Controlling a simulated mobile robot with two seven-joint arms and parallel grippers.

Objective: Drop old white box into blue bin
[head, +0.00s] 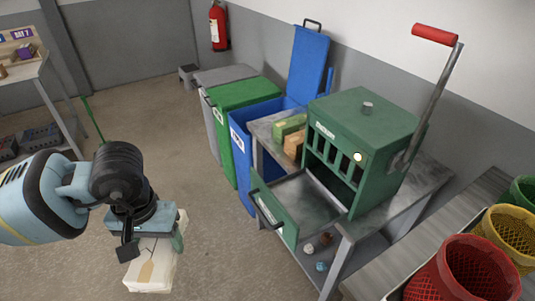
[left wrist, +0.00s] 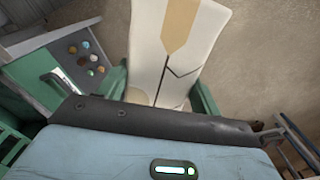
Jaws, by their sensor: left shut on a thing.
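The old white box (head: 150,272) is pale, with a tan patch and dark crack-like lines. It hangs below my left gripper (head: 150,243) at the lower left of the head view. In the left wrist view the box (left wrist: 178,45) sits between the two green fingers of my left gripper (left wrist: 160,95), which is shut on it. The blue bin (head: 238,138) stands in the middle of the head view, beyond and to the right of the box. Its blue lid (head: 308,62) is raised. The bin's inside is mostly hidden. My right gripper is not in view.
A green bin (head: 245,92) and a grey bin (head: 225,75) stand beside the blue bin, lids closed. A green press (head: 365,125) with a red-handled lever and open drawer (head: 275,210) is on a bench to the right. Floor between gripper and bins is clear.

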